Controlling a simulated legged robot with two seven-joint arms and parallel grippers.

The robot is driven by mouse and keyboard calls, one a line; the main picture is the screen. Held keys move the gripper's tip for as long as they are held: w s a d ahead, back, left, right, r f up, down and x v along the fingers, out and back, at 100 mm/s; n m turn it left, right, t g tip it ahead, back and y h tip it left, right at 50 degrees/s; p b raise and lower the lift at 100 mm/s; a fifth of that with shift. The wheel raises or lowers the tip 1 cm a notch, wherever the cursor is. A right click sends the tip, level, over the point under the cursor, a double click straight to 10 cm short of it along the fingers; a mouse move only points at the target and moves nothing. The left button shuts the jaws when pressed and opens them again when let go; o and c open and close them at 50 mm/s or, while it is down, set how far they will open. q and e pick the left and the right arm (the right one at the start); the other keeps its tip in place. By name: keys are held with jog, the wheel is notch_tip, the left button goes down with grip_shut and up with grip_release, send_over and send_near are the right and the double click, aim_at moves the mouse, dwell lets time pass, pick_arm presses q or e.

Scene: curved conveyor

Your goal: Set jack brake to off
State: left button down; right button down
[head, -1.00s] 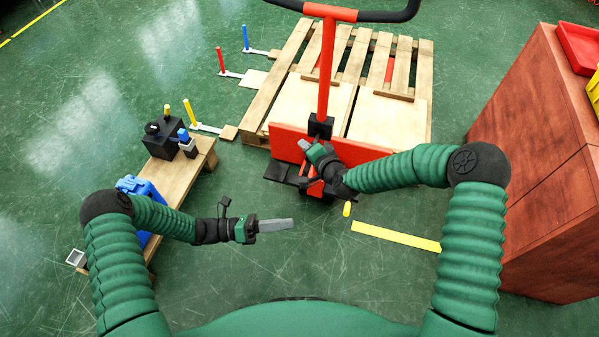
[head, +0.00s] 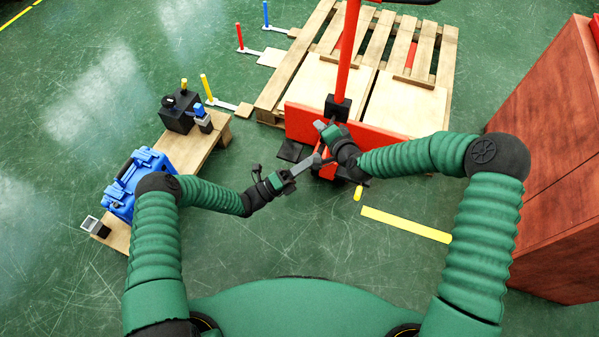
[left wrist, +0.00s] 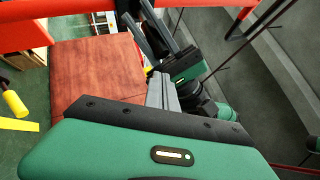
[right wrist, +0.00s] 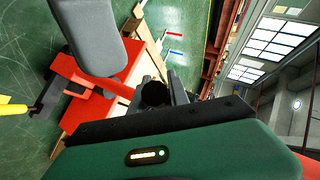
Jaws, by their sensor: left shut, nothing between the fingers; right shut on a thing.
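The pallet jack is red, with an upright handle (head: 347,60) rising from a black base block (head: 338,108) and a red body (head: 385,143). A yellow-tipped lever (head: 358,193) sticks out low at its front; it also shows in the left wrist view (left wrist: 15,104) and right wrist view (right wrist: 13,110). I cannot tell the brake's setting. My right gripper (head: 322,127) is at the handle base, shut on a dark part (right wrist: 155,93) of the jack. My left gripper (head: 318,161) is shut and empty, just left of the right hand and above the yellow lever.
A wooden pallet (head: 448,60) with boards stands behind the jack. A red-brown cabinet (head: 520,140) is on the right. A low wooden bench (head: 200,158) at left carries a blue case (head: 150,170) and a black box (head: 178,118). A yellow strip (head: 405,224) marks the floor.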

aim_at(322, 144)
pick_arm(q)
jog(key=shift+w+d+r, duration=0.1)
jog(key=shift+w+r, duration=0.15)
jog(key=shift+w, duration=0.2)
jog(key=shift+w+d+r, duration=0.1)
jog(key=shift+w+r, duration=0.1)
jog(key=shift+w, duration=0.25)
pick_arm(e)
jog(key=shift+w+d, duration=0.2)
jog(key=shift+d, duration=0.05)
pick_arm(q)
jog(key=shift+w+r, duration=0.35)
jog(key=shift+r, duration=0.55)
pick_arm(e)
jog(key=shift+s+a, duration=0.15)
jog(key=c, duration=1.3)
grip_release()
pick_arm(q)
jog(key=shift+d+f, duration=0.1)
jog(key=shift+f, duration=0.05)
pick_arm(e)
jog(key=shift+o, duration=0.2)
pick_arm(q)
jog(key=shift+f, duration=0.1)
